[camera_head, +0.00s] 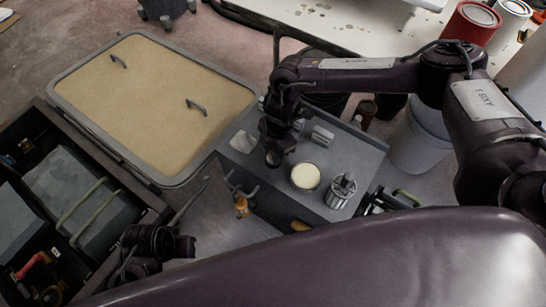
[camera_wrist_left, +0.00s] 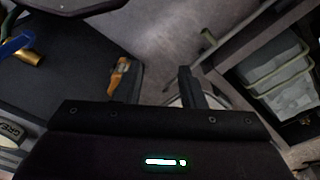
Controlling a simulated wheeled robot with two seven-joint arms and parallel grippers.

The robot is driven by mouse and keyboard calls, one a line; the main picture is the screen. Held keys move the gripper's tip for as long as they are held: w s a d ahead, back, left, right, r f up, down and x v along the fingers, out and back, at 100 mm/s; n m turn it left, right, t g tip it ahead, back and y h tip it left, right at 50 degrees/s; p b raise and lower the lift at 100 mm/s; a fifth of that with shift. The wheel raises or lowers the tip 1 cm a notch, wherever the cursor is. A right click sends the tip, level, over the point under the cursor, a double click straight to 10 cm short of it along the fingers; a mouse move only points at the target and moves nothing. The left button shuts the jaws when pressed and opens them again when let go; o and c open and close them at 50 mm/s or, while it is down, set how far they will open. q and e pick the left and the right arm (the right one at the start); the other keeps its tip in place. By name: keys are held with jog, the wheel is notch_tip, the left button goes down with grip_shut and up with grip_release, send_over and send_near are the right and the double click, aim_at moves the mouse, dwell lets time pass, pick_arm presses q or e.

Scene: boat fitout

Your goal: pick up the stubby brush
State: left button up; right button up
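A small tool with an orange handle (camera_wrist_left: 120,73) lies on a dark surface at the left in the left wrist view. It may be the stubby brush, but its bristles are not clear. An orange item also shows at the left side of the grey cart (camera_head: 241,206) in the head view. My left gripper (camera_wrist_left: 160,82) is open and empty, its left finger close beside the orange handle; I cannot tell if they touch. My right gripper (camera_head: 273,152) hangs over the cart top; its fingers are too dark to tell open from shut.
The grey cart top (camera_head: 267,182) holds a cream-topped can (camera_head: 305,176) and a metal cup (camera_head: 341,189). A blue item with a gold part (camera_wrist_left: 28,55) lies far left. A tan-topped panel (camera_head: 155,100) and open drawers with grey bins (camera_head: 75,190) stand left. A white bucket (camera_head: 420,140) stands right.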

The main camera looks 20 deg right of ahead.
aim_at(273, 152)
jog(key=c, duration=0.6)
jog(key=shift+r, duration=0.15)
